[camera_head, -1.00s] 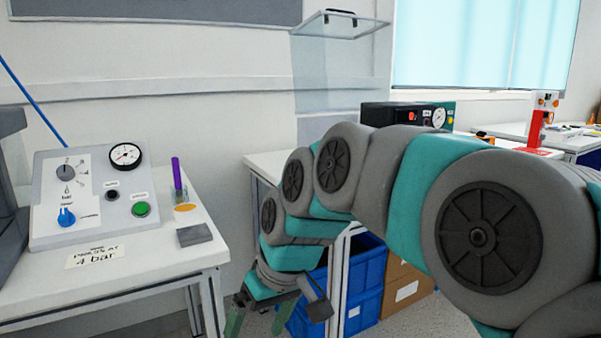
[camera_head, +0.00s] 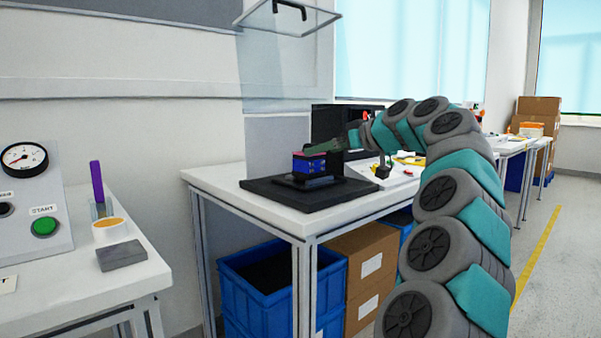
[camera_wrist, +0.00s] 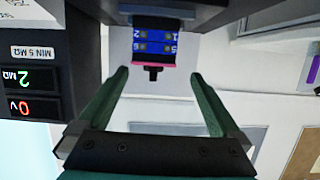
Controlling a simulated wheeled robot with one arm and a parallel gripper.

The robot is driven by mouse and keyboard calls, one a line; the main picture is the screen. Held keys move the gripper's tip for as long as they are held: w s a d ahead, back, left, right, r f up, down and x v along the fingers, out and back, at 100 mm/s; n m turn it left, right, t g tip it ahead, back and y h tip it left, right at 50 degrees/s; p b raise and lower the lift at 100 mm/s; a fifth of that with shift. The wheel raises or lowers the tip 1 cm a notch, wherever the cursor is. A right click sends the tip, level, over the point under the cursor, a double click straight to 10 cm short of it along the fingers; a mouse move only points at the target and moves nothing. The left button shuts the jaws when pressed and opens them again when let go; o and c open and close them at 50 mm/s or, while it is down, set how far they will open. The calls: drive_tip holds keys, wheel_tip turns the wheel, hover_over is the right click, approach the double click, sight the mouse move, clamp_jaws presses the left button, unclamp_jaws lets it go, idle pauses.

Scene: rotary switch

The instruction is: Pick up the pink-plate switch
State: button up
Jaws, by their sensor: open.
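The pink-plate switch is a blue block with numbered terminals, a pink plate and a short black shaft. In the wrist view the switch (camera_wrist: 154,46) lies just beyond the fingertips, between their lines, with its shaft pointing toward my gripper (camera_wrist: 160,76). In the head view the switch (camera_head: 317,164) sits on a black stand on the middle table.
A black instrument with lit digits (camera_wrist: 20,92) stands close on the left in the wrist view. The black base plate (camera_head: 262,189) lies on the white table. A clear raised cover (camera_head: 290,18) hangs above. The left bench holds a gauge panel (camera_head: 25,205) and purple-handled tool (camera_head: 97,180).

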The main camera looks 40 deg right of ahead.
drive_tip(key=shift+d, duration=0.65)
drive_tip(key=shift+w+h, duration=0.3)
drive_tip(key=x, duration=0.7)
drive_tip(key=shift+w+a+r, duration=0.1)
drive_tip(key=shift+w+a, duration=0.05)
drive_tip(key=shift+a, duration=0.1)
drive_tip(key=shift+c, duration=0.2)
clamp_jaws()
drive_tip(key=shift+r, duration=0.1)
